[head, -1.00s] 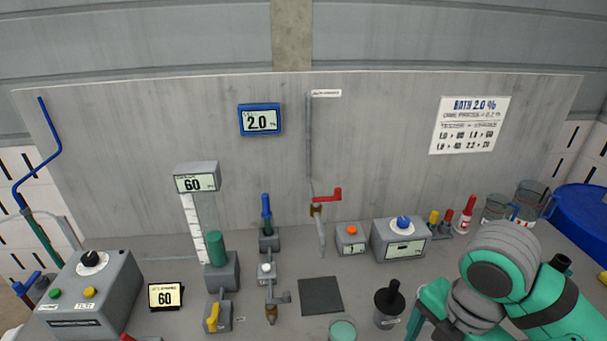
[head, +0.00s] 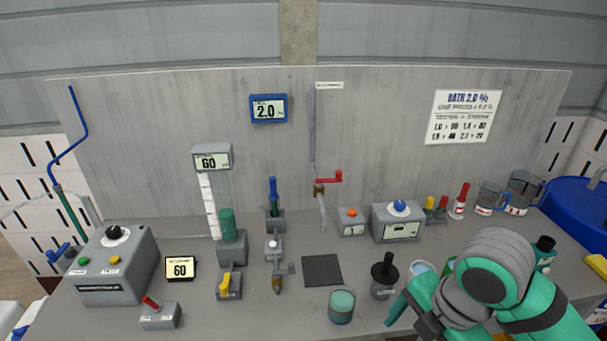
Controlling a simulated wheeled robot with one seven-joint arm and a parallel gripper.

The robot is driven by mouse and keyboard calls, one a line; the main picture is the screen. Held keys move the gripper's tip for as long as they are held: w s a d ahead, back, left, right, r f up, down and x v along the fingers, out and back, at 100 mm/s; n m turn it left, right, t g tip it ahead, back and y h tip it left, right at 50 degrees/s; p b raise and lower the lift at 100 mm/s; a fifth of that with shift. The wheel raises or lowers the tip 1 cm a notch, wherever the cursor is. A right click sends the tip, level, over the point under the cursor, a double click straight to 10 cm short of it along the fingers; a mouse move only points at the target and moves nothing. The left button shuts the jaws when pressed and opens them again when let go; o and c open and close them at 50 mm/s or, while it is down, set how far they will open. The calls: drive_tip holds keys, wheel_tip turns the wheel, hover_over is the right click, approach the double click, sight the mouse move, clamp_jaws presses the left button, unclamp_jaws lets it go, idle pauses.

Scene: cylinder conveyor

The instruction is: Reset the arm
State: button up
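My arm shows at the lower right in the head view, in teal and grey. My gripper (head: 412,312) is low over the front right of the bench, pointing down and left. Its fingers are partly hidden by the arm's own links and the picture edge, so I cannot tell how wide they are. A beaker of teal liquid (head: 341,306) stands on the bench to the left of my gripper, apart from it. A dark lidded pot (head: 384,276) stands just behind and left of it.
A dark square pad (head: 322,270) lies mid-bench. Behind are a red-handled tap (head: 328,178) and a grey box with a blue knob (head: 398,222). Bottles and glass beakers (head: 488,198) stand at the back right. A grey control box (head: 115,265) and a yellow-handled valve (head: 226,287) are at left.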

drive_tip(key=w+a+r+m+t+y, duration=0.2)
drive_tip(key=w+a+m+t+y, duration=0.2)
drive_tip(key=w+a+m+t, duration=0.45)
drive_tip(key=w+a+r+m+t+y, duration=0.2)
drive_tip(key=w+a+m+t+y, duration=0.3)
drive_tip(key=w+a, duration=0.8)
drive_tip(key=s+a+f+m+t+h, duration=0.2)
drive_tip(key=s+f+m+h, duration=0.9)
drive_tip(key=s+f, duration=0.8)
drive_tip(key=s+d+f, duration=0.1)
drive_tip(key=s+f, duration=0.2)
drive_tip(key=s, duration=0.8)
drive_tip(key=s+d+f+n+g, duration=0.1)
drive_tip(key=s+d+f, duration=0.1)
drive_tip(key=s, duration=0.9)
drive_tip(key=shift+d+f+y, duration=0.2)
drive_tip(key=shift+f+y, duration=0.2)
drive_tip(key=shift+f, duration=0.2)
drive_tip(key=shift+g, duration=0.25)
